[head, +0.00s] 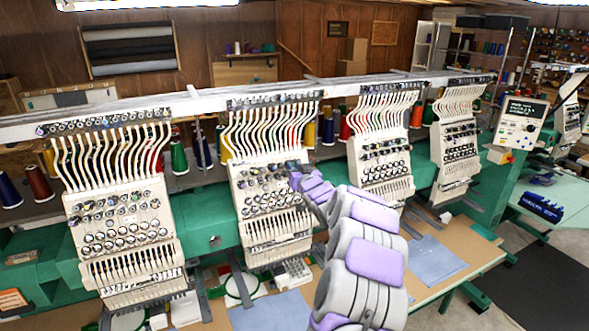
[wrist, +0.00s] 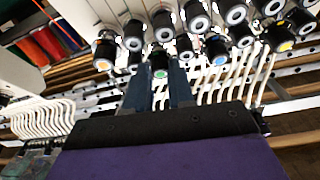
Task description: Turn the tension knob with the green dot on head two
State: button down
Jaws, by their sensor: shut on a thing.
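The second embroidery head from the left (head: 272,232) is a white panel with rows of tension knobs. My arm reaches in from the lower right, and my gripper (head: 294,171) is at the right side of this head's upper knob rows. In the wrist view the green-dot knob (wrist: 160,73) is a dark cylinder with a green centre. The two dark fingers of my gripper (wrist: 157,78) stand on either side of it and are closed on it. The knob's sides are partly hidden by the fingers.
In the wrist view an orange-dot knob (wrist: 102,65) and a blue-dot knob (wrist: 220,61) sit close beside the gripped one. More knobs crowd above. Other heads stand to the left (head: 125,225) and right (head: 380,160). A control panel (head: 519,123) is farther right.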

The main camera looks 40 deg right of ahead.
jog(key=m+h, duration=0.1)
jog(key=m, duration=0.1)
jog(key=m+g, duration=0.1)
jog(key=m, duration=0.2)
jog(key=shift+a+r+h+b, duration=0.1)
jog(key=shift+h+b, duration=0.3)
jog(key=c, duration=1)
grip_release()
jog(key=shift+o, duration=0.2)
jog(key=b+v, duration=0.3)
jog(key=v, duration=1.4)
